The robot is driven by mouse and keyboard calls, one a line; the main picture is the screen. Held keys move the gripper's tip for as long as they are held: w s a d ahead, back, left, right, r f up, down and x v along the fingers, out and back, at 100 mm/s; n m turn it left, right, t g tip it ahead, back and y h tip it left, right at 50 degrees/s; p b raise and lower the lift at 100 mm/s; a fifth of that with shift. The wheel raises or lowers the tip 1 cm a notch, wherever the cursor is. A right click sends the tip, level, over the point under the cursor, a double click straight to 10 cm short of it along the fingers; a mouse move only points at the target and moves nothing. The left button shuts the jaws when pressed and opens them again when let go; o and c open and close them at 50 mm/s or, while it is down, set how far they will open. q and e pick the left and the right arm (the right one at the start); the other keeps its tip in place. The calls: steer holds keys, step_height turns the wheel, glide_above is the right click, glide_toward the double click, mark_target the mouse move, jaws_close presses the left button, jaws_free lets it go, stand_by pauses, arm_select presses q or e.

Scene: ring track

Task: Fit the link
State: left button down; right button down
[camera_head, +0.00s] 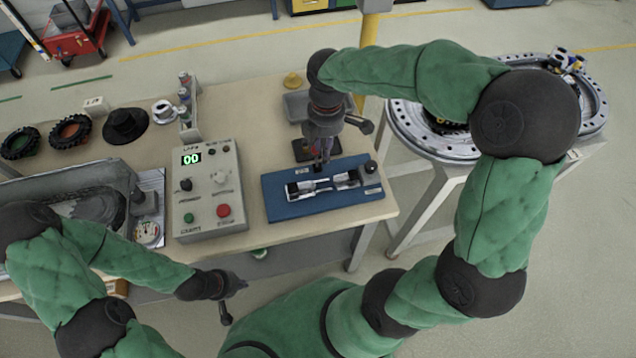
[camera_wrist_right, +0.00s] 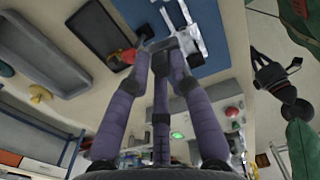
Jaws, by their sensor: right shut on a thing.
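The blue fixture board (camera_head: 283,207) lies near the front right of the table, with silver and black metal parts (camera_head: 310,188) on top. My right gripper (camera_head: 319,163) reaches down over the back edge of these parts. In the right wrist view its purple fingers (camera_wrist_right: 165,62) close together at a small metal piece, seemingly the link (camera_wrist_right: 172,44), over the blue board (camera_wrist_right: 208,40). The fingertips hide part of it, and I cannot tell how it sits on the fixture. My left gripper (camera_head: 240,284) is empty in front of the table, beyond its edge; its finger opening is unclear.
A control box (camera_head: 207,190) with a green "00" display and red button stands left of the fixture. A grey tray (camera_head: 296,106) and yellow knob (camera_head: 292,80) are behind it. Tyres (camera_head: 70,131) are far left. A round ring track (camera_head: 420,128) stands at right.

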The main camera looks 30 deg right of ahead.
stand_by(0.4)
steer(key=m+p, duration=0.1)
steer(key=m, duration=0.1)
steer(key=m+p, duration=0.1)
steer(key=m, duration=0.1)
steer(key=shift+s+f+p, duration=0.1)
steer(key=shift+f+p, duration=0.2)
steer(key=shift+p, duration=0.05)
steer(key=m+p, duration=0.1)
steer(key=m, duration=0.1)
steer(key=m+p, duration=0.1)
steer(key=m, duration=0.1)
steer(key=shift+s+a+f, duration=0.2)
steer(key=shift+f, duration=0.2)
steer(key=m+p, duration=0.2)
steer(key=m, duration=0.1)
steer(key=s+f+m+p, duration=0.1)
steer(key=m, duration=0.1)
steer(key=shift+a, duration=0.3)
steer(key=m, duration=0.1)
steer(key=m+p, duration=0.1)
steer(key=m, duration=0.1)
steer(key=shift+s+a+f, duration=0.2)
steer(key=shift+s+f, duration=0.1)
steer(key=shift+f, duration=0.1)
steer(key=shift+f, duration=0.15)
steer(key=b, duration=0.5)
glide_above(323, 186)
steer(key=shift+f, duration=2.8)
steer(key=shift+n, duration=0.3)
